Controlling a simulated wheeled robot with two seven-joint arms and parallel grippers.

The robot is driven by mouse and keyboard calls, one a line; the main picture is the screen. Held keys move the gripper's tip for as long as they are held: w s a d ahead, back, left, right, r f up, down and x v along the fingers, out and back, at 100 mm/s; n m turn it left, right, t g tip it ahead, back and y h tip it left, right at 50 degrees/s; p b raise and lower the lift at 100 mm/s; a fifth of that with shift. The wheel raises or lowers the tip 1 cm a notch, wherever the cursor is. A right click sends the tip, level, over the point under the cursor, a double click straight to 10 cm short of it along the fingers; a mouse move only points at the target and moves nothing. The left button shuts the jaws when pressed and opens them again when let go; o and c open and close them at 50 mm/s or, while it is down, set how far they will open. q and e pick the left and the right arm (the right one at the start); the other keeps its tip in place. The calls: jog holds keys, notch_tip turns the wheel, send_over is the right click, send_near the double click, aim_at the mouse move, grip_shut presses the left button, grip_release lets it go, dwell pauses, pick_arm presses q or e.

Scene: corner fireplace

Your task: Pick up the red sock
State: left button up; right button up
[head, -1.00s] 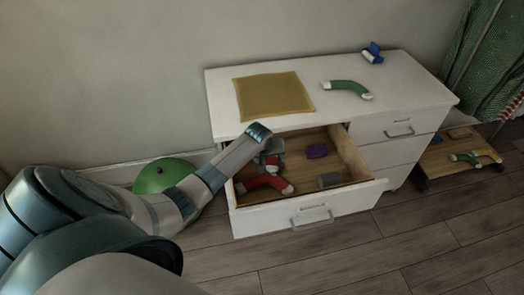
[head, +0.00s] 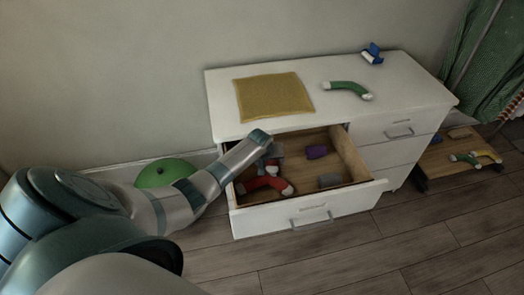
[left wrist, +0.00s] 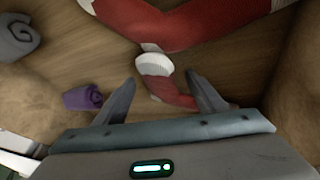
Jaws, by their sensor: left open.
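A red sock (head: 266,184) with white ends lies bent in the open drawer, near its front left. It shows large at the top of the left wrist view (left wrist: 190,22). Beside it is a smaller red piece with a white end (left wrist: 170,90); I cannot tell for sure whether it is a separate sock. My left gripper (head: 272,161) is inside the drawer, over that smaller piece. In the left wrist view its open fingers (left wrist: 160,79) stand on either side of the piece, with nothing gripped. My right gripper is not in view.
The drawer (head: 300,213) also holds a purple roll (head: 317,151) and a grey roll (head: 330,180). The white cabinet top (head: 300,113) bears a yellow cloth (head: 273,96), a green sock (head: 347,89) and a blue-and-white item (head: 372,54). A green dome (head: 165,172) is beside the cabinet.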

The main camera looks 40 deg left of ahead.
pick_arm(q)
jog(key=shift+c, duration=0.5)
jog(key=c, duration=1.1)
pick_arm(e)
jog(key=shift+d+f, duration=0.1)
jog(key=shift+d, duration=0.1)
